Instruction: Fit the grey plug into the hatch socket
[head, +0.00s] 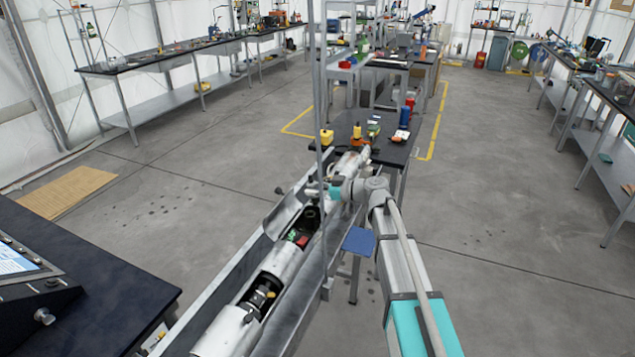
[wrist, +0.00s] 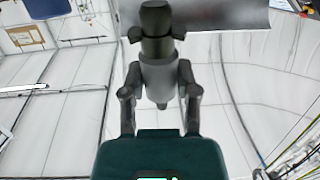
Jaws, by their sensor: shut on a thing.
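In the wrist view, my gripper (wrist: 158,80) is shut on the grey plug (wrist: 160,72). The plug is a grey cylinder with a dark ribbed upper part and side lugs, held between the two fingers. In the head view, my gripper (head: 314,191) is small and close to the open hatch (head: 304,226) in the white tube (head: 280,264). The hatch has a raised grey cover (head: 282,215) on its left. Green and red parts show inside the hatch. I cannot make out the socket itself or whether the plug touches it.
The tube lies in a long grey trough (head: 245,268). A thin upright post (head: 320,120) stands beside it. A black table (head: 392,148) with small coloured parts is just beyond. A dark bench (head: 80,275) stands at left. Open floor (head: 490,220) lies to the right.

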